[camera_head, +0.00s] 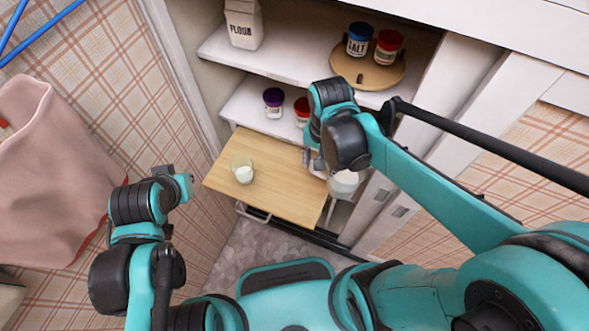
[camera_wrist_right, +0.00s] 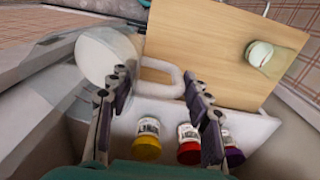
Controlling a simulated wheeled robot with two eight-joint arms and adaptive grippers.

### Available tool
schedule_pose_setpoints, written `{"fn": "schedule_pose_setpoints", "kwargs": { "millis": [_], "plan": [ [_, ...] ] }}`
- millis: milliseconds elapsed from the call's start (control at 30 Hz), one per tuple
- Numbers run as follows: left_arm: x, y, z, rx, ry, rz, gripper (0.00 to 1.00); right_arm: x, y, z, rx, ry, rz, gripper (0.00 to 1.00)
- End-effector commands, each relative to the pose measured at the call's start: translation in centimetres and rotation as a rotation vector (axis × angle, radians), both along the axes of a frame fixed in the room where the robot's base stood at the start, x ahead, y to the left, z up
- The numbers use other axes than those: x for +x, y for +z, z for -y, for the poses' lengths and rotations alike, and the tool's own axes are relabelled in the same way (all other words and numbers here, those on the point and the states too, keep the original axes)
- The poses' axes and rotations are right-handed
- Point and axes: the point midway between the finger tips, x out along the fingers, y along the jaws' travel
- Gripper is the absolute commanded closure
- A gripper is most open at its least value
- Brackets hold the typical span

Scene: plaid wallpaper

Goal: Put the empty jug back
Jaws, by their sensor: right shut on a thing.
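The white jug (camera_head: 343,183) is at the right edge of the pull-out wooden board (camera_head: 285,205), partly hidden by my right arm. My right gripper (camera_head: 314,162) is shut on its handle. In the right wrist view the jug (camera_wrist_right: 104,55) is at the upper left, its looped handle (camera_wrist_right: 165,66) running between the fingers (camera_wrist_right: 160,87). I cannot tell whether the jug touches the board or what is inside it. A glass (camera_head: 242,172) with white liquid stands on the left of the board. My left gripper (camera_head: 180,187) is away from the board, at the left, with nothing visible in it.
Above the board, a shelf holds a purple-lidded jar (camera_head: 273,101) and a red-lidded jar (camera_head: 302,109). The upper shelf holds a flour carton (camera_head: 243,24) and a round wooden stand (camera_head: 367,72) with two jars. A pinkish cloth (camera_head: 52,170) hangs at the left.

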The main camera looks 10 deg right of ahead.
Motion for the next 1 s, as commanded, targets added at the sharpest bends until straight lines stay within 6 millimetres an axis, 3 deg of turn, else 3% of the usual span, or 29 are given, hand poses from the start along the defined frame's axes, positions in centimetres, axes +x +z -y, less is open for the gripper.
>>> {"fn": "schedule_pose_setpoints", "kwargs": {
  "millis": [300, 500, 733, 1000],
  "plan": [
    [0.0, -3.2, 0.0, 0.000, 0.000, 0.000, 1.00, 4.0, -4.5, -5.6, 0.000, 0.006, 0.000, 0.96],
    [0.0, -4.4, 0.0, 0.000, 0.000, 0.000, 1.00, 5.9, -6.4, -8.3, 0.000, 0.003, 0.000, 0.96],
    [0.0, -4.8, 0.0, 0.000, 0.000, 0.000, 1.00, 6.4, -7.3, -9.0, 0.000, 0.001, 0.000, 0.96],
    [0.0, -6.7, 0.0, 0.000, 0.000, 0.000, 1.00, 6.4, -10.8, -9.0, 0.000, 0.001, 0.000, 0.96]
  ]
}}
